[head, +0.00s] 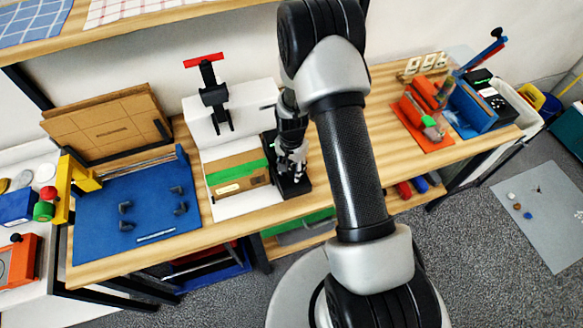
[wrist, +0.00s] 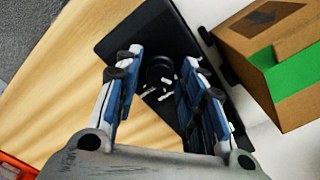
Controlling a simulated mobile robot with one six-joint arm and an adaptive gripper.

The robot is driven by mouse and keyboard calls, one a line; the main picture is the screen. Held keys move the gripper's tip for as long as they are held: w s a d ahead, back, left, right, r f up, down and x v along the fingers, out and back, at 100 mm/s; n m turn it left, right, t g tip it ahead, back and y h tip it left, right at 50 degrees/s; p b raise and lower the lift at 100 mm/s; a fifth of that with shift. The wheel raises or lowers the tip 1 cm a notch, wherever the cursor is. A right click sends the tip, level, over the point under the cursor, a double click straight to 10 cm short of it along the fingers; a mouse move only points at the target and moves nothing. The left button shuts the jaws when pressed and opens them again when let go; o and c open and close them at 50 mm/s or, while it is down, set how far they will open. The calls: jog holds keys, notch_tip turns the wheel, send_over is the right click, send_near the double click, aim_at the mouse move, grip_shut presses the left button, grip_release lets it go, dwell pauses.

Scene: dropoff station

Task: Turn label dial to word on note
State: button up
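The dial (wrist: 158,72) is a dark round knob on a black device, with small white marks beside it that I cannot read. The black device (wrist: 125,42) also shows in the head view (head: 298,190), to the right of the cardboard box. My gripper (wrist: 163,60) is open, with its blue-padded fingers apart on either side of the dial; I cannot tell whether they touch it. In the head view my gripper (head: 290,157) points down over the device and hides the dial. I cannot make out a note with a readable word.
A cardboard box (head: 228,188) with green tape lies on a white platform (head: 215,145) close to the left of the gripper. A black stand with a red handle (head: 204,61) rises behind it. A blue board (head: 100,215) lies farther left. Bare wood lies right of the device.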

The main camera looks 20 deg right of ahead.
jog(key=c, duration=0.7)
jog(key=shift+n, duration=0.4)
jog(key=n+b, duration=0.2)
jog(key=n, duration=0.2)
jog(key=shift+n, duration=0.3)
jog(key=shift+n+b, duration=0.75)
jog(key=shift+n, duration=1.55)
jog(key=o, duration=1.1)
jog(key=shift+c, duration=0.2)
